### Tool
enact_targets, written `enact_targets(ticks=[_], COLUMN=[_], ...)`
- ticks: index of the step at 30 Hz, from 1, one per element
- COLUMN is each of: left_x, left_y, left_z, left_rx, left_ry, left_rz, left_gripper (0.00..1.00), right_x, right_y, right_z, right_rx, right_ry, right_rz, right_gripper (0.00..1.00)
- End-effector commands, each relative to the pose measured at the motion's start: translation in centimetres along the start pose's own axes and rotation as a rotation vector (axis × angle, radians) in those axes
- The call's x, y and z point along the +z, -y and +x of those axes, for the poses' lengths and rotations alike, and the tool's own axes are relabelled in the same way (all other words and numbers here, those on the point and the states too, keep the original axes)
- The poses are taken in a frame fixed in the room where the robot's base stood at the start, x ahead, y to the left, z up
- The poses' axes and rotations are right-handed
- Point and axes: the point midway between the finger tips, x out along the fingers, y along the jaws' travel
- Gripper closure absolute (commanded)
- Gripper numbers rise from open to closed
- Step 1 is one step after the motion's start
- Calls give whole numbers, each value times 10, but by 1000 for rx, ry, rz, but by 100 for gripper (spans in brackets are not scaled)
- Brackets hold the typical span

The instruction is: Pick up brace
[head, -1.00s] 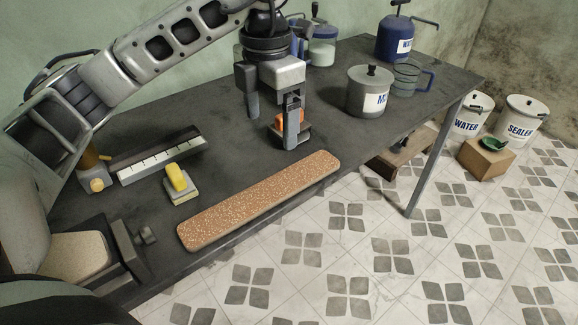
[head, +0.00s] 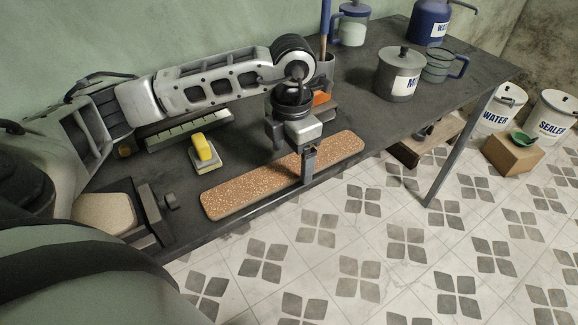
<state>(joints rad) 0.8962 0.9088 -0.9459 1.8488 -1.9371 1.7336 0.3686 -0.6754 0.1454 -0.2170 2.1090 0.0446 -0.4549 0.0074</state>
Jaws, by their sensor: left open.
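The brace appears to be the long, speckled brown board (head: 252,188) with rounded ends, lying flat along the near edge of the dark table. My left gripper (head: 293,167) is open over the right half of the board. One finger shows at the board's far side and the other in front of its near side. The gripper hides a strip of the board, and I cannot tell whether the fingers touch it. My right gripper is not in view.
A yellow-topped block (head: 204,150) and a pale ruler-like strip (head: 188,131) lie behind the board. A dark fixture (head: 150,213) stands near its left end. A lidded grey pot (head: 399,75) and a glass mug (head: 438,66) stand to the right.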

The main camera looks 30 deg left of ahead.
Motion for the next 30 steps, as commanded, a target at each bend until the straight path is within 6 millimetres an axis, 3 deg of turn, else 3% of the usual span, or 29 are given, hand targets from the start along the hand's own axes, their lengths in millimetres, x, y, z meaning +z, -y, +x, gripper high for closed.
enact_targets(ticks=[4,11,17,18,30], left_x=[0,0,1,1,1], left_y=[1,1,1,1,1], left_z=[15,17,17,17,9], left_rx=[-1,0,0,0,0], left_ry=[-1,1,1,1,4], left_rz=[1,1,1,1,1], left_gripper=[15,15,66,67,67], right_x=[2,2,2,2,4], right_y=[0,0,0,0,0], right_z=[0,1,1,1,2], right_rx=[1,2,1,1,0], right_ry=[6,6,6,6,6], right_rz=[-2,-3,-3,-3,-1], right_gripper=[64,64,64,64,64])
